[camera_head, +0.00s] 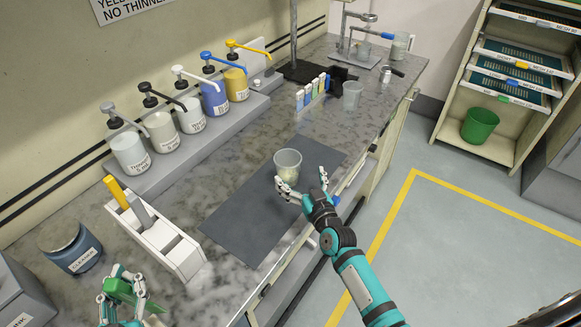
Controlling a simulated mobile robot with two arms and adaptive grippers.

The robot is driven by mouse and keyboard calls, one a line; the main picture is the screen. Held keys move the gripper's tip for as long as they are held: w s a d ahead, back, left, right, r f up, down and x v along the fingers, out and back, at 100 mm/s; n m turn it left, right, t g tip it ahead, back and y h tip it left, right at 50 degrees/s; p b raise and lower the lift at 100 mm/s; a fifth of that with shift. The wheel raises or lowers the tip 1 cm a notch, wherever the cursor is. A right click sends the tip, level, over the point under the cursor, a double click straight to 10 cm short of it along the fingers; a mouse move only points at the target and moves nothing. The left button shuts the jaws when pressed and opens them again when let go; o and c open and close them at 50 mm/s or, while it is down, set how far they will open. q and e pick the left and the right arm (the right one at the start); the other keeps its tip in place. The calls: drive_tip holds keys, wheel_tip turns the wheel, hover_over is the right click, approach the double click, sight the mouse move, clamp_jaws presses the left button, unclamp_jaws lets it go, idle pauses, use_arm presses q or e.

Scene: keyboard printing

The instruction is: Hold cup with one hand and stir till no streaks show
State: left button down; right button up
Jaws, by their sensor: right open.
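A translucent cup (288,158) stands upright on the dark mat (245,222), with something pale inside; streaks are too small to tell. My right gripper (304,184) is open at the cup's near right side, its fingers close to the lower wall; I cannot tell if they touch. My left gripper (122,280) is low at the left, beside a bright green piece (118,290); I cannot tell whether it holds it. A white holder (178,246) has a yellow-handled tool (116,192) and a grey-handled tool (141,210) standing in it.
Several pump jars, including a blue one (214,97), line the wall. A cleaner container (72,248) stands at the left. The counter's front edge runs along the right.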

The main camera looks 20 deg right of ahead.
sight(292, 171)
drive_tip(key=w+b, duration=0.1)
drive_tip(key=w, duration=0.1)
drive_tip(key=w+a, duration=0.1)
drive_tip(key=w, duration=0.1)
drive_tip(key=w+f+b, duration=0.1)
drive_tip(key=w, duration=0.2)
drive_tip(key=shift+w+a+b, duration=0.1)
drive_tip(key=shift+a+b, duration=0.05)
drive_tip(key=shift+b, duration=0.2)
drive_tip(key=shift+w+r, duration=0.15)
drive_tip(key=shift+w, duration=0.4)
use_arm(q)
drive_tip(key=f, duration=0.4)
drive_tip(key=shift+w+a+f, duration=0.15)
drive_tip(key=shift+w+a, duration=0.1)
drive_tip(key=shift+w, duration=0.05)
use_arm(e)
drive_tip(key=shift+w, duration=0.1)
use_arm(q)
drive_tip(key=shift+w, duration=0.1)
use_arm(e)
drive_tip(key=c, duration=1.1)
drive_tip(key=o, duration=0.5)
drive_tip(key=c, duration=1.1)
drive_tip(key=shift+o, duration=0.2)
